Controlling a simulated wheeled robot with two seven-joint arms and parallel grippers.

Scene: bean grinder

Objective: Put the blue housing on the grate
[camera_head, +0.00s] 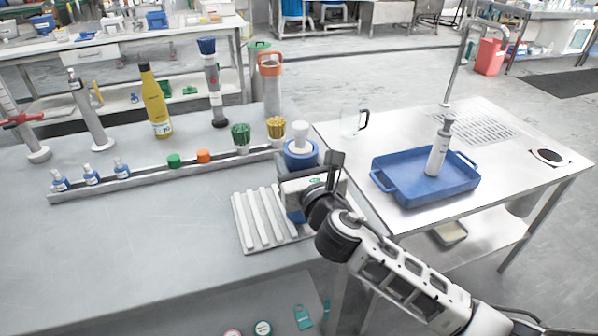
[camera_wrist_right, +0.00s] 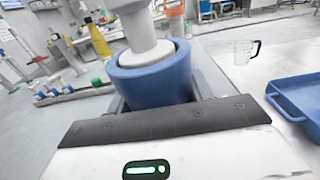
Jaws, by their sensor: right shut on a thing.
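The blue housing (camera_head: 302,158) has a round blue rim with a white knob-like part rising from its top. It stands upright at the right end of a pale ribbed grate (camera_head: 250,222) on the left table. I cannot tell whether its base touches the grate. My right gripper (camera_head: 312,186) is shut on the housing from the right front and hides part of its body. In the right wrist view the blue housing (camera_wrist_right: 155,82) fills the space just beyond the gripper. My left gripper is not in view.
A yellow bottle (camera_head: 156,105) stands further back. On the right table are a clear jug (camera_head: 351,120), a blue tray (camera_head: 408,193) and a slotted panel (camera_head: 487,126). The left tabletop's front is clear.

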